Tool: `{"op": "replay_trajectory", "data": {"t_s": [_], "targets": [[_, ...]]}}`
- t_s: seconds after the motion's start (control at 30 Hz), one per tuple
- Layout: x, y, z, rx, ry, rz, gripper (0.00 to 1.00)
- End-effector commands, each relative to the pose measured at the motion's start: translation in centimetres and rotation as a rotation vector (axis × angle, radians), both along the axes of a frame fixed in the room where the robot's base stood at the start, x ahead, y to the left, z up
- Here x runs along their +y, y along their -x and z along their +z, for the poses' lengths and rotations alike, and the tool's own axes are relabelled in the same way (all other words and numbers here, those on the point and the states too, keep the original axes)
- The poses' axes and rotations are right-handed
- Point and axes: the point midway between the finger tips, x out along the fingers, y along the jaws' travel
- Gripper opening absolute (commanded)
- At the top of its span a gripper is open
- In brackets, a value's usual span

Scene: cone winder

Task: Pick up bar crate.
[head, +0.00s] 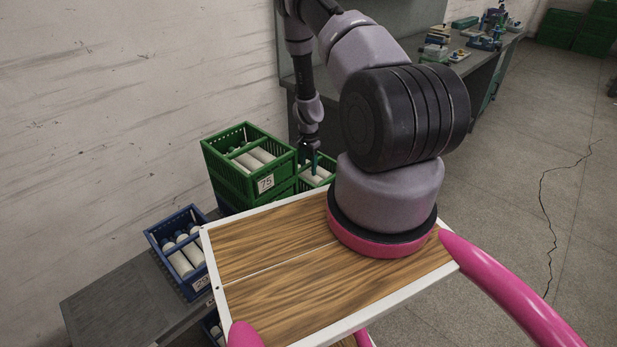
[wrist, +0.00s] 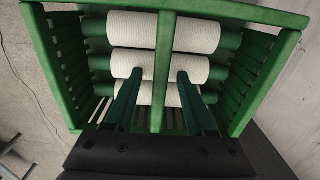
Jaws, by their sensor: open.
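A green bar crate (wrist: 285,52) fills the wrist view. It has slatted sides and a single bar (wrist: 163,60) across its open top, with white rolls (wrist: 128,64) lying inside. My gripper (wrist: 160,74) is open, with one dark green finger on each side of the bar. The bar is between the fingers with a gap on both sides; I cannot tell how deep they reach. In the head view my gripper (head: 311,165) points down at a green crate (head: 329,164), which is mostly hidden behind my arm and deck.
Another green crate (head: 228,172), labelled 75 and stacked on a green crate, stands close left of my gripper. A blue crate (head: 163,248) with white rolls sits on a grey bench (head: 115,300). A wall is behind; open floor (head: 510,190) lies right.

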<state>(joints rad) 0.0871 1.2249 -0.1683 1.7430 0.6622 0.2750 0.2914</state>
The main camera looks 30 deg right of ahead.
Motion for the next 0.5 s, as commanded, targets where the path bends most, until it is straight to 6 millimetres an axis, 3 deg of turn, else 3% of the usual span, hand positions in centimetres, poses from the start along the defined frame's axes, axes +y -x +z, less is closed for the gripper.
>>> {"op": "replay_trajectory", "data": {"t_s": [0.13,0.27,0.5], "targets": [[0.00,-0.02,0.05,0.000,0.000,0.000,0.51],[0.00,-0.02,0.06,0.000,0.000,0.000,0.01],[0.00,-0.02,0.08,0.000,0.000,0.000,0.00]]}}
